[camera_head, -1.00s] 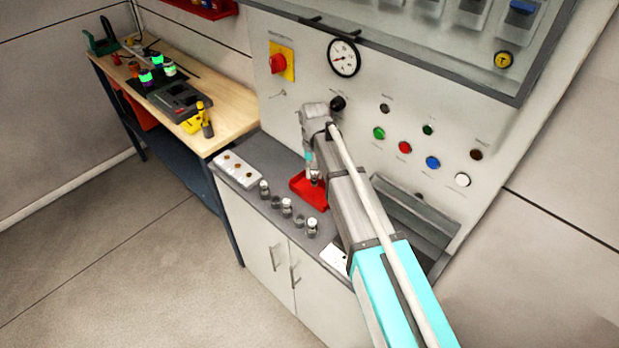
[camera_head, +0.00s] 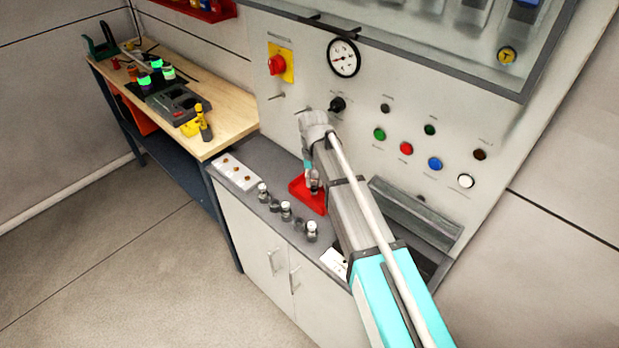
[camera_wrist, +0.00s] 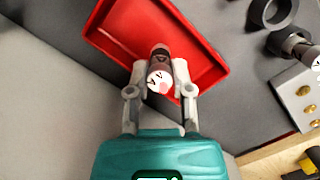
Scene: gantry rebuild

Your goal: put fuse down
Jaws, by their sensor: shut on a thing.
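The fuse (camera_wrist: 160,76) shows in the wrist view as a small cylinder with a pale marked end and a dark grey body. My gripper (camera_wrist: 160,80) is shut on it, with a finger on each side. The fuse is over the red tray (camera_wrist: 112,28); I cannot tell whether it touches the tray floor. My gripper (camera_head: 313,184) is at the tray there, partly hidden by my arm.
Several fuses and dark rings (camera_head: 287,210) stand in a row along the counter's front edge. A white block with round brown spots (camera_head: 239,172) lies at the counter's left end. The wooden bench (camera_head: 225,117) with tools is further left. The upright panel (camera_head: 370,100) stands behind.

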